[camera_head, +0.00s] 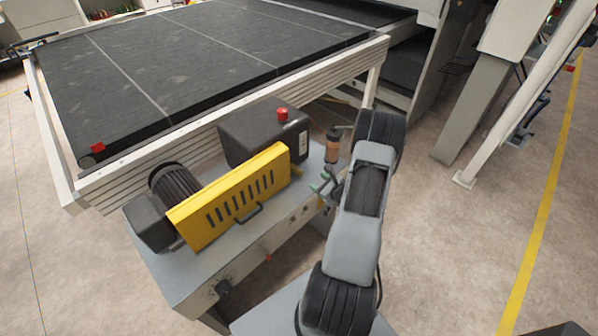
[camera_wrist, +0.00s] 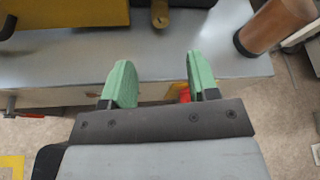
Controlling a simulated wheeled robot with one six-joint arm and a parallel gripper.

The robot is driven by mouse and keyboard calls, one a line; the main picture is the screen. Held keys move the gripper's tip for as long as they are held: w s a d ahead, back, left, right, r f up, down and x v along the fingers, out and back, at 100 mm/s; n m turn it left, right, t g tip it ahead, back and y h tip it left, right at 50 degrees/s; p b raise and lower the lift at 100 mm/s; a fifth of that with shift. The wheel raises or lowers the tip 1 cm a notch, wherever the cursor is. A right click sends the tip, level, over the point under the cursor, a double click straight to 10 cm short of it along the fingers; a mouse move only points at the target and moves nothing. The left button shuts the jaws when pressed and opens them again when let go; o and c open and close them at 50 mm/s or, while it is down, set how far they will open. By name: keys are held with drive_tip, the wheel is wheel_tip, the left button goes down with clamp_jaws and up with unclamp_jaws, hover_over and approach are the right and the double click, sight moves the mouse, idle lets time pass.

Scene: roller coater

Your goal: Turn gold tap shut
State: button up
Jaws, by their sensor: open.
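A red and yellow part (camera_wrist: 181,92) shows low behind the right finger, partly hidden. In the head view my gripper (camera_head: 326,186) is beside the cabinet's right end, partly covered by my arm.
A copper-coloured cylinder (camera_wrist: 276,24) stands right of the fingers. The yellow slotted guard (camera_head: 232,197), motor (camera_head: 174,184) and dark box with a red button (camera_head: 262,135) occupy the cabinet top (camera_head: 200,262).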

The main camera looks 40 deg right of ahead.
sight(301, 173)
drive_tip(key=p+x, duration=0.1)
drive_tip(key=x, duration=1.2)
drive_tip(key=shift+w+p, duration=0.35)
drive_tip(key=shift+f, duration=0.1)
drive_tip(key=c, duration=0.9)
